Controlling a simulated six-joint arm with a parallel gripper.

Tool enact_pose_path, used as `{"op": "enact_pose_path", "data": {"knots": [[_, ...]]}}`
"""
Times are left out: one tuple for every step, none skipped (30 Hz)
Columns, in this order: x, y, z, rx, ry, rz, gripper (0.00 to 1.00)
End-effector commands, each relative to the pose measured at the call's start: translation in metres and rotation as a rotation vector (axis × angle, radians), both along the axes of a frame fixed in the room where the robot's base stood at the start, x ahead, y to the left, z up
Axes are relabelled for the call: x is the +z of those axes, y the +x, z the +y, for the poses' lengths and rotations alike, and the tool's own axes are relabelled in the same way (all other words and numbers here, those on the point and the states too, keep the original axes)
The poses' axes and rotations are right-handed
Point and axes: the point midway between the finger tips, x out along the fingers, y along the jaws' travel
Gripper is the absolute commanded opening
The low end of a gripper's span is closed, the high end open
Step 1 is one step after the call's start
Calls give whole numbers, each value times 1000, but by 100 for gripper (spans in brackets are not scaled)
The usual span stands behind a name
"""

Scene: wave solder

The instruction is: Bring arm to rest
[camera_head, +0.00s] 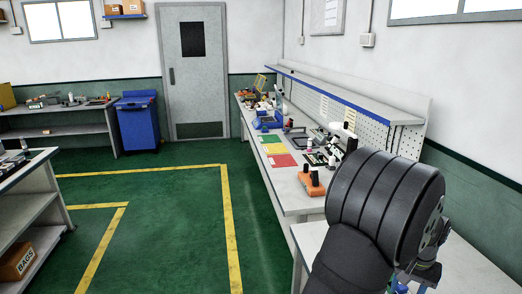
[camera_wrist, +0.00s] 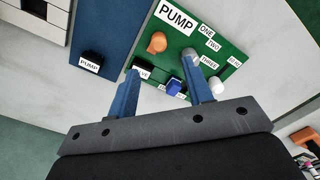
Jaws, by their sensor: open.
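My gripper (camera_wrist: 163,66) shows in the wrist view as two blue fingers spread apart on a dark grey mount. No object is held between them. They reach over a green board (camera_wrist: 232,42) labelled PUMP, ONE, TWO and THREE. An orange piece (camera_wrist: 157,42), a blue piece (camera_wrist: 174,87) and a white piece (camera_wrist: 217,86) are near the fingers. I cannot tell how far below the fingertips they are. In the head view my dark arm fills the lower right, and the gripper is mostly hidden behind it.
A long workbench (camera_head: 291,199) with tools and coloured mats runs along the right wall. An orange block (camera_head: 311,183) with black parts is at its near end. A blue strip (camera_wrist: 107,30) lies beside the green board. The green floor (camera_head: 180,205) on the left is open.

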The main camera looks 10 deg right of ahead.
Motion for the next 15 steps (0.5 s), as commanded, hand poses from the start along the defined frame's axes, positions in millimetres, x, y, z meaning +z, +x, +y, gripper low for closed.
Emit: {"op": "enact_pose_path", "data": {"knots": [[12,0,-1,0,-4,-2,46],[18,0,-1,0,-4,-2,46],[26,0,0,0,-4,-2,46],[31,0,0,0,-3,-1,46],[38,0,0,0,-4,-2,46],[46,1,0,0,-4,-2,46],[52,0,0,0,-4,-2,46],[57,0,0,0,-3,-1,46],[66,0,0,0,-4,-2,46],[66,0,0,0,0,0,46],[54,0,1,0,5,2,46],[44,-1,1,0,6,4,46],[39,0,1,0,5,2,46],[33,0,1,0,5,2,46],[24,0,1,0,4,3,46]]}}
